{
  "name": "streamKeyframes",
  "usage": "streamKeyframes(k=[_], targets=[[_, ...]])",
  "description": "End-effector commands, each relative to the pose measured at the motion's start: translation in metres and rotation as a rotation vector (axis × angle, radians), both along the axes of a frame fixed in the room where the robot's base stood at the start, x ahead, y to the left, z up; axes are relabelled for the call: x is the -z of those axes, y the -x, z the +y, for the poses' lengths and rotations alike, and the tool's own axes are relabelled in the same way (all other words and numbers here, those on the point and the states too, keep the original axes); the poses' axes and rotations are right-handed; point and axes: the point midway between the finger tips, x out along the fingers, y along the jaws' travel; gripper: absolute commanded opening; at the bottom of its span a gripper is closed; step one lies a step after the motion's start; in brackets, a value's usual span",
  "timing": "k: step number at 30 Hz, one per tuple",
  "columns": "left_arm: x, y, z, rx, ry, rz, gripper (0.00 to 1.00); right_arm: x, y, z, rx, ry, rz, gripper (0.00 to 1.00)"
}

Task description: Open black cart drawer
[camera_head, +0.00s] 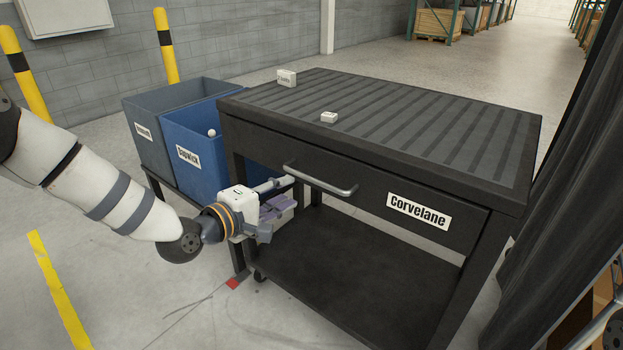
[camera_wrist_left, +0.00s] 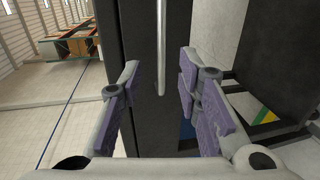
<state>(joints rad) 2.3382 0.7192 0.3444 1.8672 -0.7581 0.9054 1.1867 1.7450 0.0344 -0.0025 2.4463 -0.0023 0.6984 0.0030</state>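The black cart (camera_head: 390,105) has a wide drawer (camera_head: 370,195) under its ribbed top, with a white "Corvelane" label on its front. The drawer front looks flush with the cart frame, so it is closed. A grey bar handle (camera_head: 325,183) runs across the drawer front. My left gripper (camera_head: 279,200) is near the left end of the handle. In the left wrist view my left gripper (camera_wrist_left: 158,95) is open with purple pads apart. The handle (camera_wrist_left: 161,45) shows ahead, in the gap between the fingers; I see no contact. My right gripper is not in view.
Grey and blue bins (camera_head: 195,150) stand left of the cart. A dark curtain (camera_head: 570,180) hangs at the right. Below the drawer is an empty shelf (camera_head: 350,275); floor in front is clear.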

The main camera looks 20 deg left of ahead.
Motion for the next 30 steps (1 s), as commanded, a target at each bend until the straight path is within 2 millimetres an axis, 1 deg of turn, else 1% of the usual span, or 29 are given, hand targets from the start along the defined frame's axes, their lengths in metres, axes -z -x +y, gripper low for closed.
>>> streamKeyframes(k=[1, 6, 9, 12, 17, 23, 24, 26, 27, 28, 30], targets=[[0.007, -0.01, -0.005, 0.003, -0.002, 0.002, 0.31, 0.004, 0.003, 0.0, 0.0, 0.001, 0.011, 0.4], [0.018, -0.051, -0.02, 0.002, -0.003, 0.004, 0.31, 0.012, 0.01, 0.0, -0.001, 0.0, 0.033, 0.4], [0.022, -0.072, -0.027, 0.001, -0.002, 0.004, 0.31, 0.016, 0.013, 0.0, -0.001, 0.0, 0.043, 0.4], [0.024, -0.087, -0.032, 0.0, -0.002, 0.003, 0.31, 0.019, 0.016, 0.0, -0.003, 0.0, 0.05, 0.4], [0.023, -0.097, -0.036, 0.0, 0.0, 0.003, 0.31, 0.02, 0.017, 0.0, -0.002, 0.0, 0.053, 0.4], [0.022, -0.098, -0.036, 0.0, -0.001, 0.002, 0.31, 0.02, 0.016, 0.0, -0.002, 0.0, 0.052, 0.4], [0.022, -0.098, -0.036, 0.0, -0.001, 0.002, 0.27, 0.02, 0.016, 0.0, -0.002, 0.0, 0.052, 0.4], [0.022, -0.098, -0.036, 0.0, -0.001, 0.002, 0.13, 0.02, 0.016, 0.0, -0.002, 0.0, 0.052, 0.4], [0.022, -0.098, -0.036, 0.0, -0.001, 0.002, 0.04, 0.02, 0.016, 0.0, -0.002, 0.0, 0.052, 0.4], [0.022, -0.098, -0.036, 0.0, -0.001, 0.002, 0.0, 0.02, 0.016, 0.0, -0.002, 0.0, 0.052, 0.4], [0.022, -0.098, -0.036, 0.0, -0.001, 0.002, 0.0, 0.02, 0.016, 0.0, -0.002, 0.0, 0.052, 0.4]])
